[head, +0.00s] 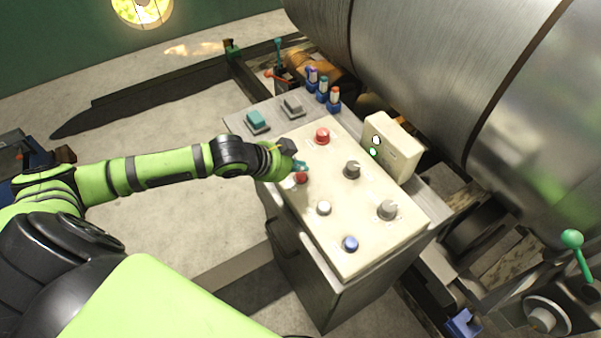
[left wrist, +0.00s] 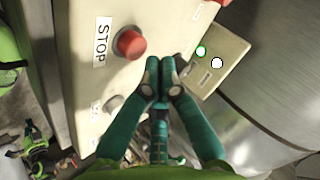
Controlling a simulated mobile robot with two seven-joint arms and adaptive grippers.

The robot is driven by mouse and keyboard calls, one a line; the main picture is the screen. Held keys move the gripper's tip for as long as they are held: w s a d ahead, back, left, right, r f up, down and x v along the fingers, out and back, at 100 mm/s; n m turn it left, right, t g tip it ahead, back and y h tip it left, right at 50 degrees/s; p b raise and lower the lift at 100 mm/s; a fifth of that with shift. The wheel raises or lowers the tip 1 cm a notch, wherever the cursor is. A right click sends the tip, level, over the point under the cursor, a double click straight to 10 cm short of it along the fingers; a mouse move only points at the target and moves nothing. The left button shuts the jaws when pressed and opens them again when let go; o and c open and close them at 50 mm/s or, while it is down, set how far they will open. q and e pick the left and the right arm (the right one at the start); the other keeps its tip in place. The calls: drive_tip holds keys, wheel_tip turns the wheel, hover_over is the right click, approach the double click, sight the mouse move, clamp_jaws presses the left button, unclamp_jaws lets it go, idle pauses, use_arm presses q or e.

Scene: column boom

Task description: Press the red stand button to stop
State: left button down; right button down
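The control stand has a cream top panel (head: 362,222) with several knobs and buttons. A red button (head: 301,178) sits near the panel's left edge, just below my left gripper (head: 300,166) in the head view. In the left wrist view a red button (left wrist: 130,43) stands beside a white label (left wrist: 102,40) reading STOP. My left gripper (left wrist: 160,64) has its green fingertips together, with nothing between them. The tips appear just to the lower right of the button, with a small gap; their height above the panel is unclear. My right gripper is out of view.
Another red button (head: 322,136) lies farther up the panel. A white button (head: 324,207), a blue button (head: 350,243) and grey knobs (head: 352,169) are close by. A cream box (head: 393,148) with lights stands at the panel's right edge, before a large metal cylinder (head: 430,60).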

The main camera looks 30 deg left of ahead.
sight(299, 177)
use_arm(q)
drive_tip(key=shift+f, duration=0.1)
drive_tip(key=shift+f, duration=0.35)
drive_tip(key=shift+f, duration=0.5)
idle(0.9)
drive_tip(key=shift+r+p, duration=0.95)
drive_tip(key=shift+r, duration=0.1)
wheel_tip(299, 177, up, 5)
drive_tip(key=p, duration=0.5)
drive_tip(key=shift+p, duration=0.3)
